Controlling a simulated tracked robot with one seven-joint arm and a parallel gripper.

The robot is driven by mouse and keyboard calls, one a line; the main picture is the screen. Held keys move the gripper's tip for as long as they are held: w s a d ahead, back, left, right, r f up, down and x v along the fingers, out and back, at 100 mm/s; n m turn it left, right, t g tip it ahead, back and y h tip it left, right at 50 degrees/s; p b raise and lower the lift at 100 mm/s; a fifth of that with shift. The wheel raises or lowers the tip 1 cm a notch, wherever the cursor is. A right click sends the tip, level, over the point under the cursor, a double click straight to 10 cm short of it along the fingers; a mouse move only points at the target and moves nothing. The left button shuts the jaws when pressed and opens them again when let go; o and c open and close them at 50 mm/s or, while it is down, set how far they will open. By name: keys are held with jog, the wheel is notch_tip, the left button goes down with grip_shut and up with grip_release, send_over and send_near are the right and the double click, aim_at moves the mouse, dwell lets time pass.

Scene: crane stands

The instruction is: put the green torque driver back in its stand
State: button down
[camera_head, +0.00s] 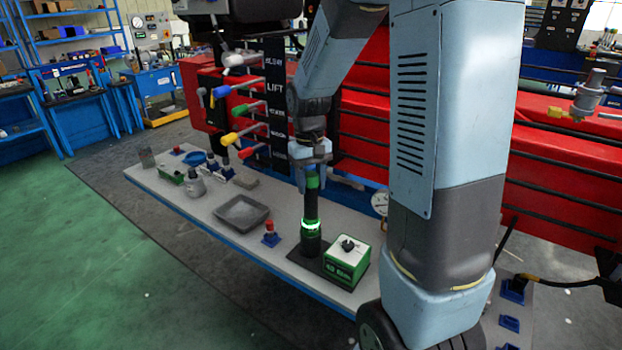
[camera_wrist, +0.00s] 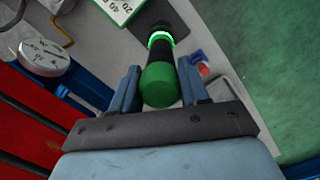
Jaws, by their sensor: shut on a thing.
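The green torque driver (camera_head: 312,200) stands upright, with a green cap on a black body. In the wrist view its green cap (camera_wrist: 160,85) lies between the two blue fingers. My gripper (camera_head: 312,178) is shut on the driver's upper end from above. The stand (camera_head: 318,262) is a dark base plate with a green and white box (camera_head: 346,260) on its right side. The driver's lower end is at the stand's black holder, with a glowing green ring (camera_head: 311,226) around it. I cannot tell how deep it sits.
A grey tray (camera_head: 242,213) and a small blue and red item (camera_head: 270,234) are on the bench left of the stand. A round gauge (camera_wrist: 44,55) is close by on the other side. Red panels with coloured levers (camera_head: 247,108) rise behind the bench.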

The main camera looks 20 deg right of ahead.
jog(key=shift+f, duration=0.15)
jog(key=shift+c, duration=2.4)
grip_release()
jog(key=shift+f, duration=0.1)
jog(key=shift+w+r, duration=0.2)
jog(key=shift+r, duration=2.35)
notch_tip(320, 180, up, 14)
jog(key=w, duration=0.1)
jog(key=s+f+t, duration=0.1)
jog(key=s+t, duration=0.5)
jog(key=s, duration=1.4)
jog(key=shift+s+m+t, duration=0.3)
jog(key=shift+m, duration=0.1)
